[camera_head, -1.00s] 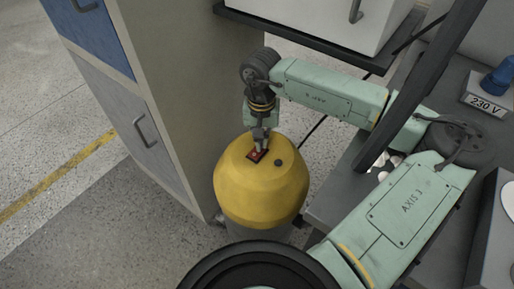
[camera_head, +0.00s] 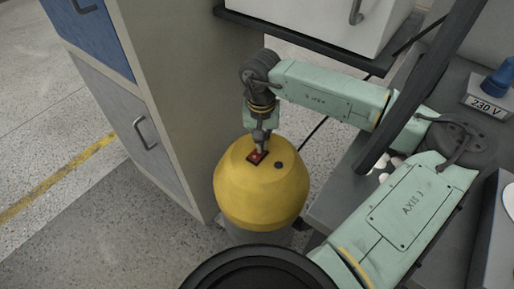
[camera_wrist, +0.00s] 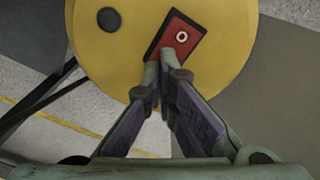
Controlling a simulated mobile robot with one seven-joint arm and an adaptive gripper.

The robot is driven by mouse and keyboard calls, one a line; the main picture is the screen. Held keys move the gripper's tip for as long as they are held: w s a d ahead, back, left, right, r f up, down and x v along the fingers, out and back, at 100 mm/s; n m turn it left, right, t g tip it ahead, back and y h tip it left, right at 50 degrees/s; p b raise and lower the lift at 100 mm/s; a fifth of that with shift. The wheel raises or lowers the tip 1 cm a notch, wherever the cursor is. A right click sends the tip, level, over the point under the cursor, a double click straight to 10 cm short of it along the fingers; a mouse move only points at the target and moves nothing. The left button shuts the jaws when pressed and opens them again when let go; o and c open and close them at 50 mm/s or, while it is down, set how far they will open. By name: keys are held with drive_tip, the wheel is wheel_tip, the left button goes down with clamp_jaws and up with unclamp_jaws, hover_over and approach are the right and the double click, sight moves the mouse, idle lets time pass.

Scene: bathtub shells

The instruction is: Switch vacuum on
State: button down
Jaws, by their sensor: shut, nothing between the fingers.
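The vacuum (camera_head: 262,190) has a yellow domed top and stands upright on the floor. On its top is a red switch (camera_head: 257,156) in a dark frame. The switch also shows in the wrist view (camera_wrist: 181,37), with a white ring mark near its far end. My gripper (camera_head: 259,149) points down at the switch. In the wrist view the fingertips (camera_wrist: 160,68) are together at the near end of the switch, with nothing between them. They cover part of that end, and I cannot tell whether they touch it.
A tall cabinet (camera_head: 190,90) with blue and grey doors stands close on the left. A grey bench (camera_head: 340,205) with a blue 230 V plug (camera_head: 497,78) is at the right. A dark cable (camera_head: 313,131) runs behind the vacuum. Open floor lies at far left.

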drive_tip(key=f, duration=0.3)
drive_tip(key=shift+s+a+f, duration=0.15)
drive_tip(key=shift+s+f, duration=0.05)
drive_tip(key=shift+s, duration=0.2)
drive_tip(key=shift+a+r+p, duration=0.1)
drive_tip(key=shift+r+p, duration=1)
drive_tip(key=shift+r, duration=1.3)
drive_tip(key=shift+w+r+p, duration=0.1)
drive_tip(key=shift+r+p, duration=0.45)
drive_tip(key=shift+r, duration=0.7)
drive_tip(key=shift+w, duration=0.1)
